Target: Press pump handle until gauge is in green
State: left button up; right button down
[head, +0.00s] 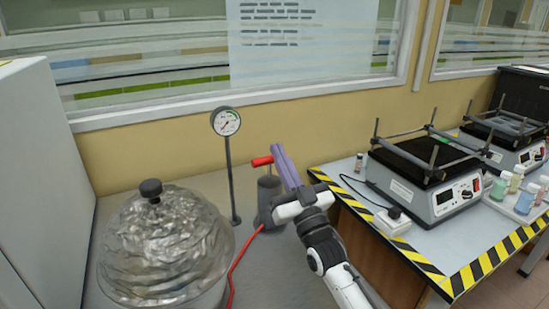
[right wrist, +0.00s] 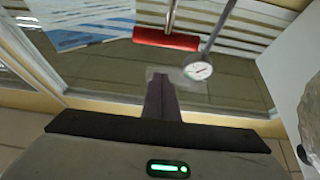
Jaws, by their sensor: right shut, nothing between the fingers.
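The pump (head: 268,194) is a dark grey cylinder on the bench with a red handle (head: 262,161), which also shows near the top of the right wrist view (right wrist: 166,40) on its metal rod. A round white pressure gauge (head: 225,121) stands on a dark post to its left, and also shows in the right wrist view (right wrist: 198,70). Its needle is too small to read surely. My right gripper (head: 279,150) is shut and empty, its fingers overlapping the handle's right part in the head view. In the right wrist view its fingertips (right wrist: 160,80) appear apart from the handle. My left gripper is out of view.
A clear dome (head: 165,245) with a black knob stands front left, linked to the pump by a red hose (head: 238,262). A table with striped edges (head: 455,278) on the right holds a shaker device (head: 437,200) and bottles. A window wall stands behind.

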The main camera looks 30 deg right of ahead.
aim_at(270, 160)
jog(key=w, duration=0.1)
jog(key=w+f, duration=0.1)
jog(key=shift+w+d, duration=0.1)
jog(key=shift+w, duration=0.25)
jog(key=shift+w+f, duration=0.1)
jog(key=shift+f, duration=0.7)
